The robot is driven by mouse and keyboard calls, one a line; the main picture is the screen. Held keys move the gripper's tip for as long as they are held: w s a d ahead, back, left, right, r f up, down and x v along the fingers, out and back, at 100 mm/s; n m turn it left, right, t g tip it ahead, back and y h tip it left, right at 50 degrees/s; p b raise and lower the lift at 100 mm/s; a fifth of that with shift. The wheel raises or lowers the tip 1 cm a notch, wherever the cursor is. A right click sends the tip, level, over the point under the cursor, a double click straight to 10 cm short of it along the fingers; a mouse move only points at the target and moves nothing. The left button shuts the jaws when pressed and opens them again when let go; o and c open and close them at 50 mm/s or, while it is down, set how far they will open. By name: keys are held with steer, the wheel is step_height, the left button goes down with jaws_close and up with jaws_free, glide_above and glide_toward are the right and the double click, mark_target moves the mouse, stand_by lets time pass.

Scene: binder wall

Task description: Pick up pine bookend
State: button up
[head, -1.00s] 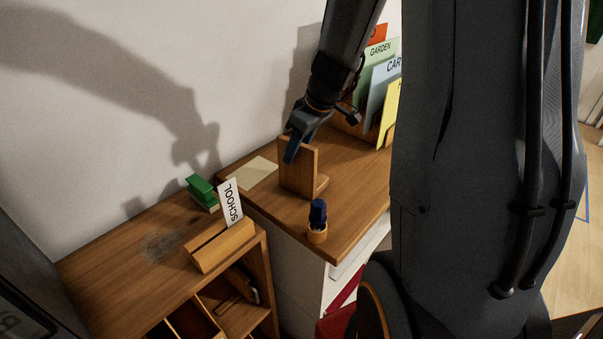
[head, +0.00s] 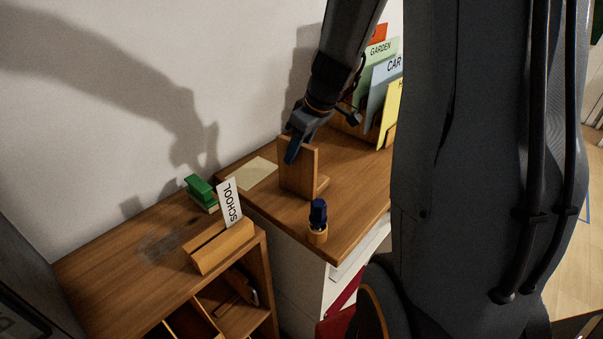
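The pine bookend (head: 297,178) is an L-shaped brown wooden piece standing upright on the wooden top of the cabinet (head: 352,205), its foot toward the right. My gripper (head: 297,147) is at the upper edge of its upright panel, pointing down. One dark finger lies against or just in front of the panel's left part. The other finger is hidden, so I cannot tell if the panel is clamped. The bookend appears to rest on the top.
A blue stamp in a round wooden holder (head: 317,232) stands close in front of the bookend. A cream sheet (head: 252,173) lies to its left. Labelled dividers (head: 381,90) stand behind right. A lower shelf at left carries a SCHOOL card (head: 229,202) in a wooden block and a green object (head: 200,190).

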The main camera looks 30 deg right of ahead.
jaws_close()
stand_by(1.2)
